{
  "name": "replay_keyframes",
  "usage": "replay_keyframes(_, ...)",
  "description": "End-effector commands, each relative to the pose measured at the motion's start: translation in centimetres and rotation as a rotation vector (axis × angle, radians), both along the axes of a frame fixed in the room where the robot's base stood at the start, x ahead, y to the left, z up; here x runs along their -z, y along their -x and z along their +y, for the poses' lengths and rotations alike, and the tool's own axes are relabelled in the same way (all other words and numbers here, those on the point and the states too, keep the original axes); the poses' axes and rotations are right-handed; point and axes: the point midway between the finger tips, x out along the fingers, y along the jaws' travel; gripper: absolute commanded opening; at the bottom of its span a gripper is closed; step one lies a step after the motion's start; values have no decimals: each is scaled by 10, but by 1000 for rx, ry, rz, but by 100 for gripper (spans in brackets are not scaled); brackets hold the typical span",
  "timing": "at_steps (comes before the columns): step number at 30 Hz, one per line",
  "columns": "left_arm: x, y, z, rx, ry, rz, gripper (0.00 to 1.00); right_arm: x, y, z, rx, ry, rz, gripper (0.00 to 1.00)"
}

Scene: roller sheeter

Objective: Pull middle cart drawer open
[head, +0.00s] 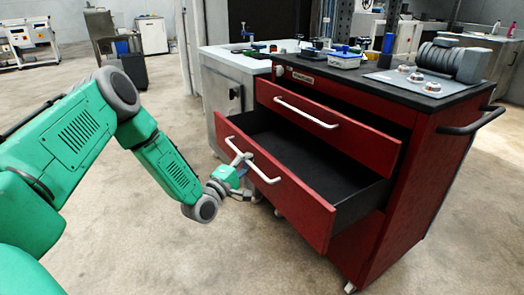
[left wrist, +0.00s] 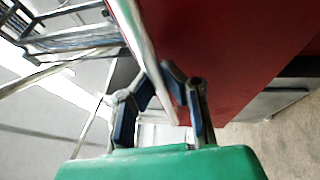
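The red cart (head: 425,170) stands at the right in the head view. Its middle drawer (head: 295,205) is pulled well out, showing an empty dark inside. The drawer's pale bar handle (head: 262,172) runs across its front. My left gripper (head: 243,163) is at the left part of this handle. In the left wrist view the handle (left wrist: 143,40) passes between the bent fingers of my left gripper (left wrist: 160,82), whose tips are close together around it. The red drawer front (left wrist: 215,50) lies just beyond. My right gripper is not in view.
The top drawer (head: 320,125) is also partly out above the middle one. Small parts and a dark motor-like unit (head: 452,60) lie on the cart top. A grey cabinet (head: 228,85) stands close at the cart's left. The floor (head: 180,250) in front is clear.

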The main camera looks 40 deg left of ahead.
Motion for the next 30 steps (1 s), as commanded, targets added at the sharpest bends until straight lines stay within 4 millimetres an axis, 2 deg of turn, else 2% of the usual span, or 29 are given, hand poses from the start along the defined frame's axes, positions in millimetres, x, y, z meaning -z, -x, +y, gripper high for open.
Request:
replay_keyframes(1, 4, 13, 2, 5, 4, 19, 0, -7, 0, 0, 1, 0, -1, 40)
replay_keyframes(3, 5, 25, 7, 9, 6, 18, 0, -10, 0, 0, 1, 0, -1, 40)
replay_keyframes(10, 7, 48, 16, 14, 8, 17, 0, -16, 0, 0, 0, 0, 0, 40)
replay_keyframes(23, 9, 53, 18, 13, 6, 20, 0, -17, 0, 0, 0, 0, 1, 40)
replay_keyframes(24, 9, 53, 18, 13, 6, 20, 6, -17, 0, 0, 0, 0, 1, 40)
replay_keyframes(25, 9, 53, 18, 13, 6, 19, 17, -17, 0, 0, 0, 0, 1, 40)
replay_keyframes(30, 7, 52, 19, 10, 6, 12, 19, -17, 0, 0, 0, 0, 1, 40)
